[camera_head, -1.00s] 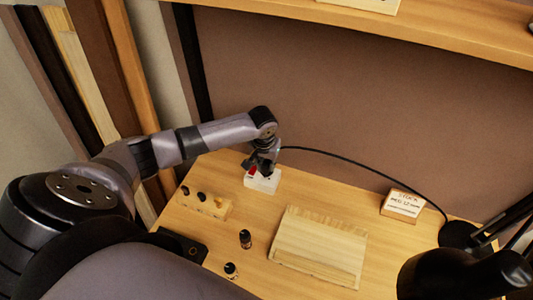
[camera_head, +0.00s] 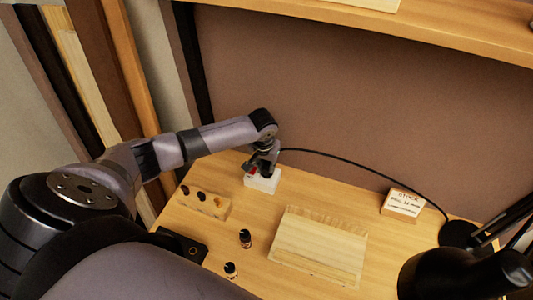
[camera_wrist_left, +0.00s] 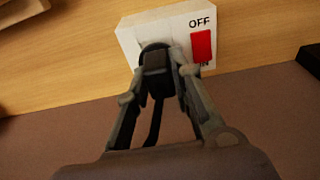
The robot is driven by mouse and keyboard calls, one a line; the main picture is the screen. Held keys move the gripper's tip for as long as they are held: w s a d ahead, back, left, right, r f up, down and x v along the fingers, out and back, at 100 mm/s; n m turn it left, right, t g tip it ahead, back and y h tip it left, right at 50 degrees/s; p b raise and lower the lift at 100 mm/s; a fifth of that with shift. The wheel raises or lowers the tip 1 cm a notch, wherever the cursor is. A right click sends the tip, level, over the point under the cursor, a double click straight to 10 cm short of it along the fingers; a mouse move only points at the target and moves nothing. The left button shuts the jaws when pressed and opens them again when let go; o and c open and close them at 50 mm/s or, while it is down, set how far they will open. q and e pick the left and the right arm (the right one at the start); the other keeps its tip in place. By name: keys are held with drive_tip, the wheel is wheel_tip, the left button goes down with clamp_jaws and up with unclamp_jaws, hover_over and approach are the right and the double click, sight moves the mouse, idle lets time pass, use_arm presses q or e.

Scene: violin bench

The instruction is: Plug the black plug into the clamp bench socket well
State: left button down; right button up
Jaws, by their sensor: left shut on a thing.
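The clamp bench socket is a white block (camera_head: 262,186) at the back left of the bench, and it also shows at the top of the left wrist view (camera_wrist_left: 130,38). It has a red switch (camera_wrist_left: 202,46) beside a dark round well, with "OFF" printed above the switch. My left gripper (camera_head: 264,166) is shut on the black plug (camera_wrist_left: 157,76), directly at the socket. In the left wrist view the plug's far end overlaps the well. The plug hides most of the well, so I cannot tell how deep it sits. My right gripper is not in view.
A black cable (camera_head: 345,159) runs from the plug along the back to a round black base (camera_head: 457,233). A wooden block with dark pegs (camera_head: 215,206), small bottles (camera_head: 245,238), a wooden board (camera_head: 320,247) and a STOCK card (camera_head: 402,203) stand on the bench.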

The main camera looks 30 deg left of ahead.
sight(264, 176)
use_arm(q)
drive_tip(key=shift+f+b, duration=0.35)
drive_tip(key=shift+f, duration=0.4)
drive_tip(key=c, duration=1.3)
unclamp_jaws()
drive_tip(key=r, duration=0.4)
drive_tip(key=s+r, duration=0.1)
drive_tip(key=r, duration=0.6)
drive_tip(key=shift+s+d+r, duration=0.25)
drive_tip(key=shift+s+r, duration=0.15)
